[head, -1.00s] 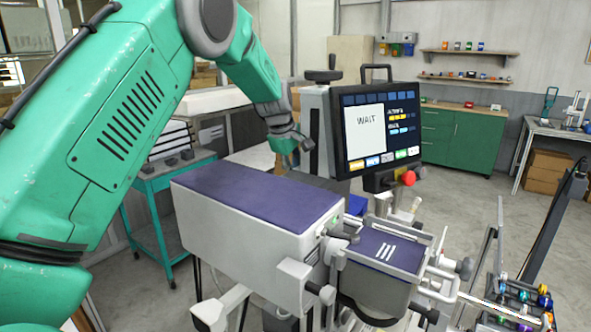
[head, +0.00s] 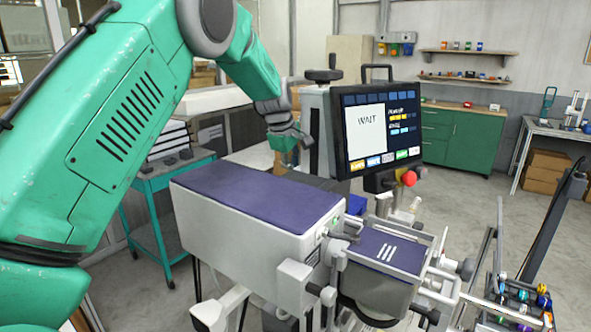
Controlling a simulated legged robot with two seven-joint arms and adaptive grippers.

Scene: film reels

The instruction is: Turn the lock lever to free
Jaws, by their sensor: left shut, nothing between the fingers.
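A white machine with a purple-topped housing (head: 265,195) stands in the middle of the head view. Small knobs and handles sit at its front, including a dark-ended one (head: 327,294) and a round dark one (head: 466,268) at the right. I cannot tell which part is the lock lever. My left gripper (head: 304,142) is behind and above the housing, left of the screen. It is shut and holds nothing. It appears close to the machine's upright column (head: 317,120), but I cannot tell whether they touch. My right gripper is out of view.
A screen (head: 376,128) reading WAIT stands on the machine, with a red button (head: 408,178) below it. A green cart (head: 165,178) stands behind at left. A rack of colourful small parts (head: 520,308) is at lower right.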

